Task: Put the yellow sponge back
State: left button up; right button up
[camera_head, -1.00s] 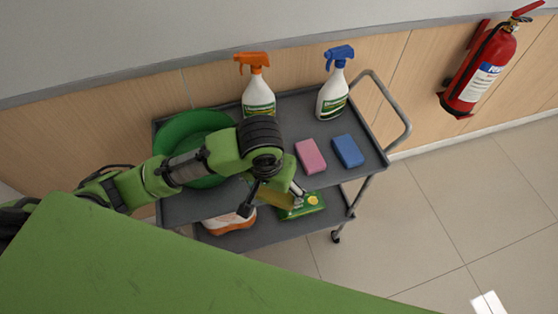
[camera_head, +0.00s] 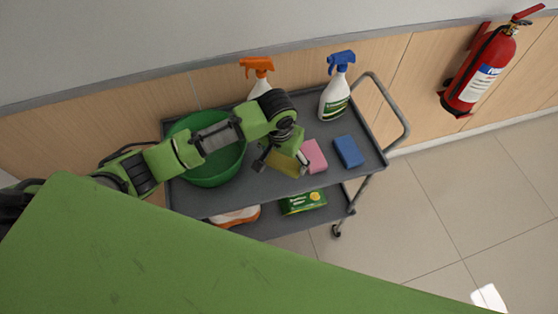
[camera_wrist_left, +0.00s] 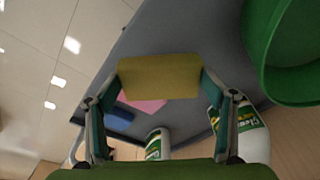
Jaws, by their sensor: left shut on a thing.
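The yellow sponge (camera_head: 284,164) is held between the fingers of my left gripper (camera_head: 281,164), over the top shelf of the grey cart (camera_head: 235,203). In the left wrist view the yellow sponge (camera_wrist_left: 158,77) sits between both fingertips, with the shelf behind it. I cannot tell whether it touches the shelf. The pink sponge (camera_head: 315,157) lies just right of it in the head view, and the blue sponge (camera_head: 348,152) lies further right. My right gripper is not in view.
A green basin (camera_head: 213,172) stands left of the gripper, partly under my arm. The orange-topped spray bottle (camera_head: 258,72) and blue-topped spray bottle (camera_head: 336,95) stand at the back. A green box (camera_head: 303,202) is on the lower shelf. A fire extinguisher (camera_head: 481,72) hangs on the wall.

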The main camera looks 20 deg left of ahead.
aim_at(279, 157)
pick_arm(q)
jog(key=shift+w+a+f, duration=0.3)
jog(key=shift+a+f, duration=0.15)
jog(key=shift+f, duration=0.15)
jog(key=shift+w+a+f, duration=0.25)
jog(key=shift+a+f, duration=0.15)
jog(key=shift+f, duration=0.15)
notch_tip(279, 157, down, 3)
jog(key=shift+a+f+p, duration=0.1)
jog(key=shift+p, duration=0.25)
jog(key=shift+f, duration=0.1)
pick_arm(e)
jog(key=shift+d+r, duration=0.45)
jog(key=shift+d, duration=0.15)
pick_arm(q)
jog(key=o, duration=1.1)
jog(key=shift+f, duration=0.1)
jog(key=shift+o, duration=0.2)
jog(key=r, duration=0.4)
jog(key=s+r+b, duration=0.1)
jog(key=r, duration=0.7)
jog(key=shift+s+a+r, duration=0.1)
jog(key=shift+s+a, duration=0.05)
jog(key=shift+s, duration=0.2)
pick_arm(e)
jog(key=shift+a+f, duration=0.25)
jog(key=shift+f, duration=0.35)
